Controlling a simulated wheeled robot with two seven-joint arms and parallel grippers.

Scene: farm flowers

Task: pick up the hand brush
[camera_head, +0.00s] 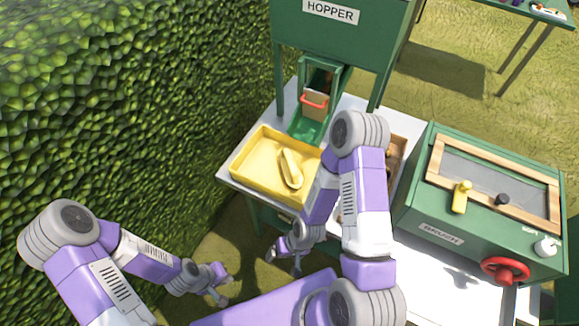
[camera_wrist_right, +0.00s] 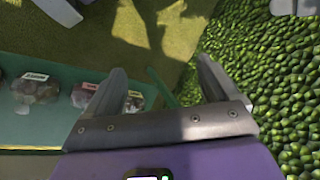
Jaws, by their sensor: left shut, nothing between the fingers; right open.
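A yellow-handled piece (camera_head: 461,197), which looks like the hand brush, rests upright or tilted on the mesh top of the green box at the right; its bristles cannot be made out. A long yellow scoop-like object (camera_head: 291,169) lies in the yellow tray (camera_head: 243,183). My right gripper (camera_head: 284,258) is open and empty at the table's front edge, below the tray and well left of the green box. Its open fingers also show in the right wrist view (camera_wrist_right: 158,90), with no brush between them. My left gripper (camera_head: 222,287) is shut and empty, low at the left.
The hopper (camera_head: 335,45) stands behind the tray. A hedge (camera_head: 110,110) closes the left side. The right wrist view shows a green shelf (camera_wrist_right: 30,125) with labelled packs.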

